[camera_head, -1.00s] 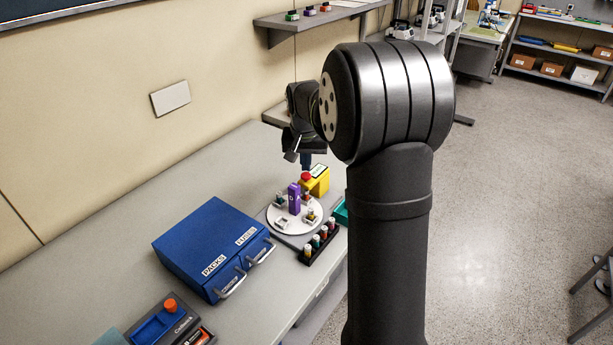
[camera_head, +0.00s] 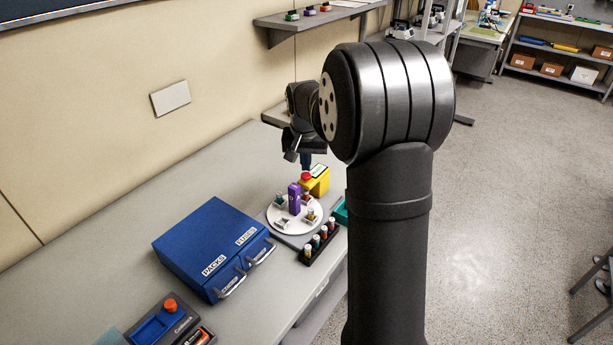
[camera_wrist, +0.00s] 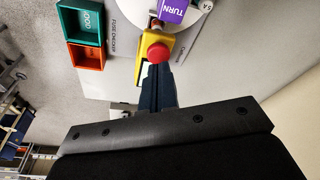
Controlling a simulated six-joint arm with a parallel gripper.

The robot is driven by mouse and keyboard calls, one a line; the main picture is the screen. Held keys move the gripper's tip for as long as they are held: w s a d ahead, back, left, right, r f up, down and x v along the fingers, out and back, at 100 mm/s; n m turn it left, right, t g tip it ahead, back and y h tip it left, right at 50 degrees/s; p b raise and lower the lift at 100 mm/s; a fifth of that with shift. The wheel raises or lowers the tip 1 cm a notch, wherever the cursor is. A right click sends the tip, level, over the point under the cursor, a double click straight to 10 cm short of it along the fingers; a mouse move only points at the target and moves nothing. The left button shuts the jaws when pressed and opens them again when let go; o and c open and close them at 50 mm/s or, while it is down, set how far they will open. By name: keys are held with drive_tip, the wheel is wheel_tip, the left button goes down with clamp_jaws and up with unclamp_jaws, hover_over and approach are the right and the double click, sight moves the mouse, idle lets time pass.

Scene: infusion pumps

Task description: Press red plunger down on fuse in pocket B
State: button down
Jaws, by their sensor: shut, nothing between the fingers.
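The red plunger (camera_head: 306,177) stands on top of the yellow fuse checker (camera_head: 320,184) at the far side of the white turntable (camera_head: 282,216). In the wrist view the plunger (camera_wrist: 158,52) is a round red knob on the yellow body (camera_wrist: 147,40). My gripper (camera_wrist: 156,74) is shut and empty. Its dark fingertips are right at the plunger's edge in the wrist view and just above it in the head view (camera_head: 306,164). I cannot tell whether they touch. The purple turn post (camera_head: 294,198) stands on the turntable. Pocket B and a fuse under the plunger cannot be made out.
A rack of several fuses (camera_head: 319,244) stands in front of the turntable. Green (camera_wrist: 85,20) and orange (camera_wrist: 86,56) bins lie beside the checker. A blue drawer cabinet (camera_head: 205,240) stands left, with a red-knobbed device (camera_head: 170,306) nearer. My arm blocks the right side.

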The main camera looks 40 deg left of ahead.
sight(306, 175)
drive_tip(key=shift+f, duration=1.1)
drive_tip(key=shift+r, duration=3.55)
